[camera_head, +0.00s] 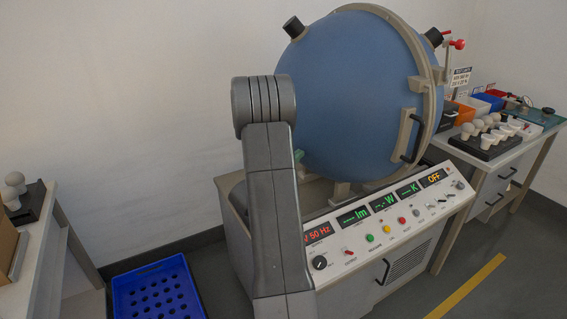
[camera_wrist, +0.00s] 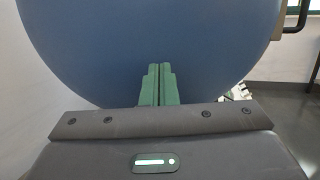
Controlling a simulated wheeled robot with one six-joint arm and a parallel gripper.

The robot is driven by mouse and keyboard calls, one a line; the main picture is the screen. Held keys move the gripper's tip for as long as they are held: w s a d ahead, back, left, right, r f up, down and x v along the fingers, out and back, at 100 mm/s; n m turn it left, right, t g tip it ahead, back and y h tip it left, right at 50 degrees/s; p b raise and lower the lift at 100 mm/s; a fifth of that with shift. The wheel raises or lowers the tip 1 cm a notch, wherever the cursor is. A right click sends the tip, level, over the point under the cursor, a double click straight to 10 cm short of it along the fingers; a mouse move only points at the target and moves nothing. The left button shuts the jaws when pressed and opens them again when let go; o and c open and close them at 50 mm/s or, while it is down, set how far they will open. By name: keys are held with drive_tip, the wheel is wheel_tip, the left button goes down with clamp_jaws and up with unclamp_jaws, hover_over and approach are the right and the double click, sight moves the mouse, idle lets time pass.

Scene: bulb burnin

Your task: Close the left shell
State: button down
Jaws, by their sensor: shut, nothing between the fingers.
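The left shell (camera_head: 345,95) is a large blue half-sphere with a tan rim (camera_head: 425,60), standing on the bench behind the control panel. A black handle (camera_head: 414,140) sits on a tan bracket near its rim at the right; a black handle also shows in the wrist view (camera_wrist: 296,20). I cannot tell from here whether a gap remains behind the rim. My gripper (camera_wrist: 158,70) is shut and empty, its green fingers in front of the blue curved surface, left of the handle. I cannot tell whether they touch it. In the head view my arm mostly hides the gripper.
The control panel (camera_head: 390,219) with lit displays and buttons runs along the bench front. A red-knobbed part (camera_head: 456,43) stands behind the sphere. A right-hand table holds a bulb tray (camera_head: 484,147) and coloured bins. A blue crate (camera_head: 155,292) lies on the floor at left.

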drive_tip(key=b+v, duration=0.1)
drive_tip(key=v, duration=1.1)
drive_tip(key=shift+s, duration=0.2)
drive_tip(key=shift+a, duration=0.1)
drive_tip(key=p+x, duration=0.2)
drive_tip(key=x, duration=1.1)
drive_tip(key=shift+w, duration=0.25)
drive_tip(key=shift+s+r, duration=0.1)
